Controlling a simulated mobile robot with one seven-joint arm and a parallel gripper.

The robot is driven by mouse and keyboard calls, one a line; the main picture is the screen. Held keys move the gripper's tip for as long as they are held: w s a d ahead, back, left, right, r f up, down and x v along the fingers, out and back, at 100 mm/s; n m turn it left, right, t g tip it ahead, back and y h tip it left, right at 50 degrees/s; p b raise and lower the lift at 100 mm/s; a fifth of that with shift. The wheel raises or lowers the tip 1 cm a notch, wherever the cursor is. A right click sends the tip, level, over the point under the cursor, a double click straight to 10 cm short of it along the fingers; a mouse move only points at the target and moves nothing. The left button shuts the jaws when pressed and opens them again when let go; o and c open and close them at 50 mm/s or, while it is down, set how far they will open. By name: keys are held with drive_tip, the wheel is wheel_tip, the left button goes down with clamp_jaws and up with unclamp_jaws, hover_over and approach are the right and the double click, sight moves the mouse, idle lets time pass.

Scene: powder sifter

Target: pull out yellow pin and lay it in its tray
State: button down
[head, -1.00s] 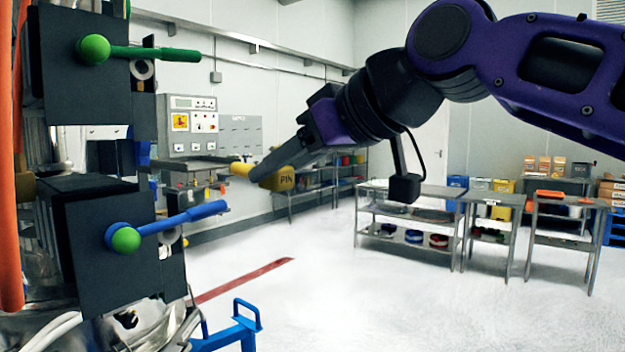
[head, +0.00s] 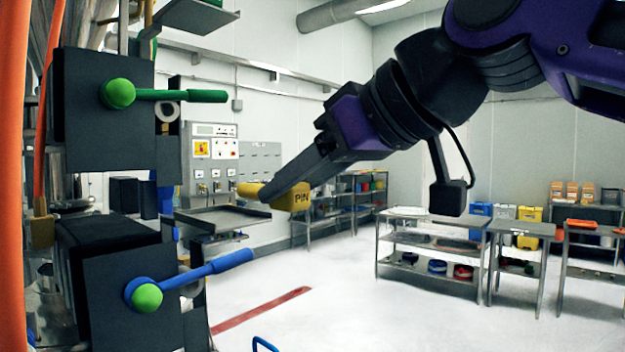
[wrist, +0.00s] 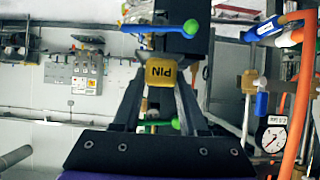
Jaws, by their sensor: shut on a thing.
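The yellow pin (head: 250,190) is held in my gripper (head: 268,196), with a block lettered PIN (head: 293,199) at its near end. The fingers are shut on it. Its rounded free end points left, and a visible gap separates it from the black blocks at left. In the wrist view the PIN block (wrist: 160,98) sits between the fingers (wrist: 160,75); the rest of the pin is mostly hidden. A flat dark tray (head: 222,219) shows behind and below the pin in the head view; I cannot tell whether it is the pin's tray.
Black blocks with a green handle (head: 180,96) and a blue handle (head: 215,266) stand close at left, beside an orange hose (head: 14,200). A control panel (head: 212,150) is on the back wall. Shelves and steel tables (head: 430,245) stand at right. The middle floor is clear.

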drive_tip(key=p, duration=0.2)
hover_over(241, 223)
drive_tip(key=shift+w+a+f, duration=0.15)
drive_tip(key=shift+w+f, duration=0.05)
drive_tip(key=shift+f, duration=0.05)
drive_tip(key=shift+f+b, duration=0.75)
drive_tip(key=shift+f, duration=0.05)
drive_tip(key=shift+s+f+b, duration=0.1)
drive_tip(key=shift+f+b, duration=0.25)
idle(0.3)
drive_tip(key=shift+c, duration=1.8)
unclamp_jaws()
drive_tip(key=v, duration=1.7)
drive_tip(key=shift+s+d+p, duration=0.2)
drive_tip(key=shift+d+p, duration=0.05)
drive_tip(key=shift+p, duration=0.15)
